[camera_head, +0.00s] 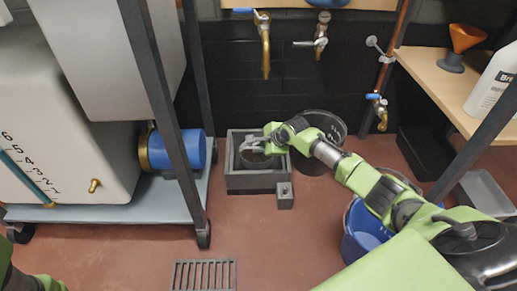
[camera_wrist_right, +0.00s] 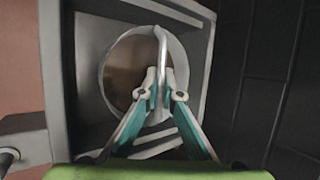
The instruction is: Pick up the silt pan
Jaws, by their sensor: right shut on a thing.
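The silt pan (camera_wrist_right: 122,72) is a round, light grey pan with brown matter inside and a thin raised handle (camera_wrist_right: 160,48). It sits within the square grey box (camera_head: 256,183) on the floor by the dark wall; in the head view the pan (camera_head: 258,161) is partly hidden by my gripper. My right gripper (camera_head: 250,145) reaches in from the right above the box. In the right wrist view its fingers (camera_wrist_right: 160,88) are shut on the handle. My left gripper is not in view; only a green piece of my left arm shows at the lower left.
A dark round bucket (camera_head: 325,128) stands just right of the box. A blue bucket (camera_head: 366,233) is under my right arm. A floor grate (camera_head: 204,275) lies in front. A wheeled frame (camera_head: 110,212) stands left; a wooden shelf (camera_head: 440,82) is at right.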

